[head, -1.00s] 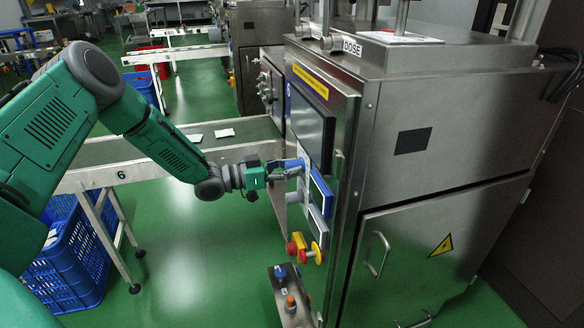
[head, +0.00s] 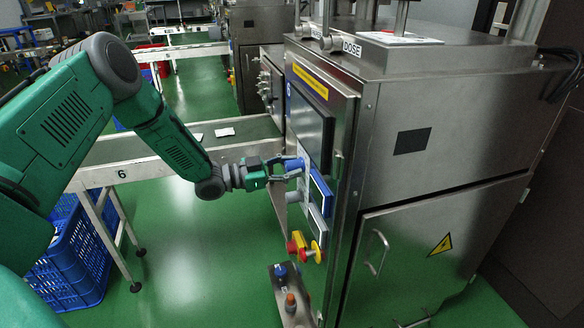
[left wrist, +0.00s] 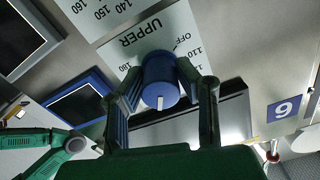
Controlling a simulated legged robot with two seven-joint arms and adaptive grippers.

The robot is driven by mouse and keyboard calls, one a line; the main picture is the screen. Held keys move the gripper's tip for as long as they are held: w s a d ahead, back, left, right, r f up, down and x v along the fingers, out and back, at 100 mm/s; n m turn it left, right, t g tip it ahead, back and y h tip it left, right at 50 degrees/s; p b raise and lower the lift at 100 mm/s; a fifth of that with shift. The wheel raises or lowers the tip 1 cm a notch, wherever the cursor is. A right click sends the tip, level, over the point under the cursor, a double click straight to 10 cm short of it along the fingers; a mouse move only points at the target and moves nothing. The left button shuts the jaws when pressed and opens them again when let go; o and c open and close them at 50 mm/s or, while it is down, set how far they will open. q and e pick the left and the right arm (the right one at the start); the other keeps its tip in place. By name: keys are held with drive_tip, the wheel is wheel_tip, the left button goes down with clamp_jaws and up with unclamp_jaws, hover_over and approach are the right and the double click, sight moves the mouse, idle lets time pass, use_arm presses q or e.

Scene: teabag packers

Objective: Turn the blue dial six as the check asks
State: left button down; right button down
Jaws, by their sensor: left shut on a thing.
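The blue dial (head: 293,163) sticks out from the front of the steel machine marked 6, below a dark screen (head: 306,128). My left gripper (head: 288,171) is at the dial, with its fingers around it. In the left wrist view the blue dial (left wrist: 160,80) sits between the two fingers of my left gripper (left wrist: 160,86), which are shut on its sides. A white mark shows on the dial's face, towards the bottom of the picture. The plate (left wrist: 140,42) behind reads UPPER, OFF and numbers; part of its scale is hidden. My right gripper is not in view.
Below are a red and yellow button (head: 297,243) and a pedestal (head: 290,305) with buttons. A conveyor (head: 150,146) marked 6 and a blue crate (head: 65,265) stand at left. Green floor lies open between.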

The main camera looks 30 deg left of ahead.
use_arm(q)
drive_tip(key=shift+a, duration=0.15)
drive_tip(key=c, duration=1.2)
unclamp_jaws()
drive_tip(key=shift+f, duration=0.1)
drive_tip(key=shift+s+a, duration=0.15)
drive_tip(key=shift+s, duration=0.05)
drive_tip(key=v, duration=1.1)
drive_tip(key=shift+a, duration=0.25)
drive_tip(key=shift+s+f, duration=0.1)
